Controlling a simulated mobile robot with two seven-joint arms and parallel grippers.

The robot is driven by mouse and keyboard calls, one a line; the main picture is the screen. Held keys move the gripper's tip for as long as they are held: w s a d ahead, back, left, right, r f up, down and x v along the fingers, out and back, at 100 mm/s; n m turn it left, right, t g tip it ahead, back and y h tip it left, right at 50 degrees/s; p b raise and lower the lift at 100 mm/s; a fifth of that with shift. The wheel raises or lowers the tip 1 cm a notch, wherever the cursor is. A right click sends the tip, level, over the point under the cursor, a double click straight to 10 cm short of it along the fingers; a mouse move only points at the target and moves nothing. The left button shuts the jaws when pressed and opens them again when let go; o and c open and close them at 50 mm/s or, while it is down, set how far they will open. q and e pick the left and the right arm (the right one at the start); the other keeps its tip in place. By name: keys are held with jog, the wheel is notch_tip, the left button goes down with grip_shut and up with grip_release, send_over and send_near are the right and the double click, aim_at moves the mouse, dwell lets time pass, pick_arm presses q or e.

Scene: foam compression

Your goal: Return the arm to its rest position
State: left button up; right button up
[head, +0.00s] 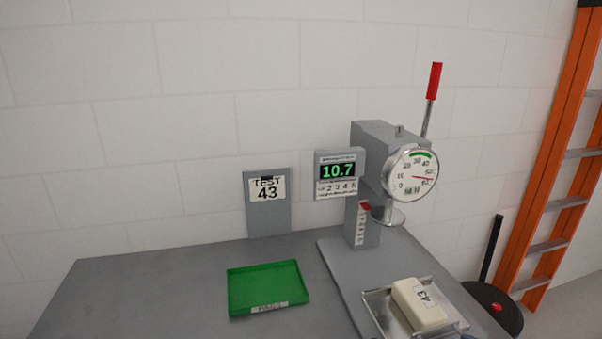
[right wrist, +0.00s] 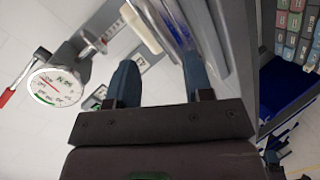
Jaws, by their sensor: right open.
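My right gripper (right wrist: 160,58) is open in the right wrist view, with nothing between its two blue-grey fingers. The head view shows at most a small dark tip at its bottom edge, right of centre. A cream foam block (head: 412,304) marked 43 lies on a metal tray (head: 378,312) on the press base. In the right wrist view the block (right wrist: 140,28) and tray appear beyond the fingertips, apart from them. The grey press (head: 367,142) has a red-tipped lever (head: 434,80), raised, and a round dial (head: 415,187). My left gripper is not in view.
A green tray (head: 265,284), empty, sits on the grey bench (head: 170,285). A display (head: 338,171) reads 10.7. A TEST 43 board (head: 268,215) stands against the wall. An orange ladder (head: 548,165) stands at right. The left part of the bench is clear.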

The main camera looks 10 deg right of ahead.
jog(key=s+a+f+m+b, duration=0.1)
jog(key=s+a+f+m, duration=0.3)
jog(key=a+f+m, duration=0.2)
jog(key=s+a+f+m+g+b, duration=0.1)
jog(key=s+a+f+m+b, duration=0.1)
jog(key=s+a+f+m, duration=0.3)
notch_tip(320, 180, down, 4)
jog(key=shift+s+a+f+m+g+h, duration=0.1)
jog(key=shift+s+a+m+g+h, duration=0.35)
jog(key=shift+m, duration=0.75)
